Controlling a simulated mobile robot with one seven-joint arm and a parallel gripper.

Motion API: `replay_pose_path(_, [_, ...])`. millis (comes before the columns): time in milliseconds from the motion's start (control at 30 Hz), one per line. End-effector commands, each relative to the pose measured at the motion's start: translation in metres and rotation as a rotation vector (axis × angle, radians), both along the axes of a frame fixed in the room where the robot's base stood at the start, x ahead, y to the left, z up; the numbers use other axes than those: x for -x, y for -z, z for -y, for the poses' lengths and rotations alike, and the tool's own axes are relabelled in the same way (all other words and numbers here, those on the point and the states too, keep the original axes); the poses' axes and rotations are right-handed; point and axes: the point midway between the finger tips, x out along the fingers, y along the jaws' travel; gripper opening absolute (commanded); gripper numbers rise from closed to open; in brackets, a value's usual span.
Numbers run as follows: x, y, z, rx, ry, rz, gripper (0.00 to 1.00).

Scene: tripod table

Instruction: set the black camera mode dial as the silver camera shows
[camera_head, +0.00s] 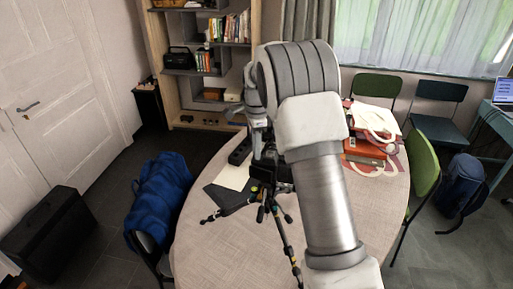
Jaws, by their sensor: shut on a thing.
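The black camera (272,172) sits on top of a black tripod (268,200) whose legs stand on the round table (215,262). My gripper (262,146) points down at the top of the black camera, partly hidden by my own arm. It is shut on the mode dial at the camera's top; the dial is too small and covered to read its setting. I cannot make out the silver camera for certain; a small object with a pale round front (381,137) lies on the red-brown boxes at the table's right.
A dark folder with a cream sheet (233,176) and a black block (240,150) lie left of the tripod. Red-brown boxes (364,152) stand at the right. Chairs, one with a blue jacket (158,200), surround the table. Its front left is clear.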

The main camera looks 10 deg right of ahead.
Motion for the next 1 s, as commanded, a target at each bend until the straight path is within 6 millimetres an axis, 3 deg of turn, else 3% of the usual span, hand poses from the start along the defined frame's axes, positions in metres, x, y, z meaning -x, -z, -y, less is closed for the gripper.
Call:
replay_pose_path(400, [-0.0004, -0.0008, -0.0002, -0.001, -0.171, 0.003, 0.00])
replay_pose_path(900, [-0.0005, -0.0009, -0.0003, -0.001, -0.190, 0.003, 0.00])
replay_pose_path(933, [-0.0005, -0.0009, -0.0003, -0.001, -0.190, 0.003, 0.25])
replay_pose_path(1000, [-0.0004, -0.0008, -0.0003, -0.001, -0.189, 0.003, 0.37])
